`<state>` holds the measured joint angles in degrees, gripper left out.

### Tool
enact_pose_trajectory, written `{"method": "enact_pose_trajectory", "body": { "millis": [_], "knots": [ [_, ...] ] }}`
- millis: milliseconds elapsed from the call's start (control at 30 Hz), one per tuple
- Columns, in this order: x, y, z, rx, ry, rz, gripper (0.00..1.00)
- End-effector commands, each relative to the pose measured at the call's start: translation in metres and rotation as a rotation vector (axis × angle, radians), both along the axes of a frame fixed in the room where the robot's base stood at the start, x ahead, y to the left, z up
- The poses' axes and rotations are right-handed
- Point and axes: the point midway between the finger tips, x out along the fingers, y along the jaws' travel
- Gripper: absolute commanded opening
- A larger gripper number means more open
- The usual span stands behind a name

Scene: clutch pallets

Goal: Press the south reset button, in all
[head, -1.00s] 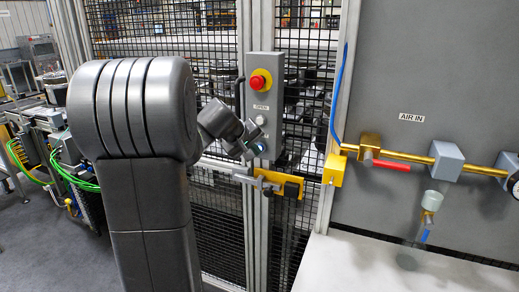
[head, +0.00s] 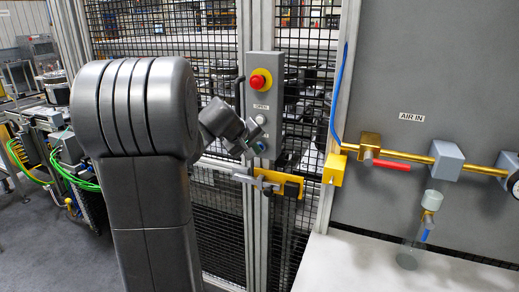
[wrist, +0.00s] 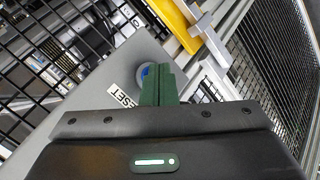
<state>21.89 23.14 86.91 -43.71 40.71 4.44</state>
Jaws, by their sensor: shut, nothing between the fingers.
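A grey control box (head: 265,100) is mounted on the fence post, with a red emergency stop on a yellow ring at its top and a white button labelled OPEN below. The blue reset button (head: 261,146) is at the bottom of the box.
A yellow latch bracket (head: 290,186) juts out just below the box. Wire mesh fence surrounds the post. To the right are a blue hose, a brass air pipe (head: 400,158) with a red lever, and a pale bench top (head: 350,262).

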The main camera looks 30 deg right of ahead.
Motion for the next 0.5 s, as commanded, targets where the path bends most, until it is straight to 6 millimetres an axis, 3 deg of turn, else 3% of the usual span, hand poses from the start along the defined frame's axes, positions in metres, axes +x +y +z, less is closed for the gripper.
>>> {"method": "enact_pose_trajectory", "body": {
  "millis": [500],
  "knots": [
    [-0.010, 0.012, 0.000, 0.000, 0.000, 0.000, 0.00]
  ]
}}
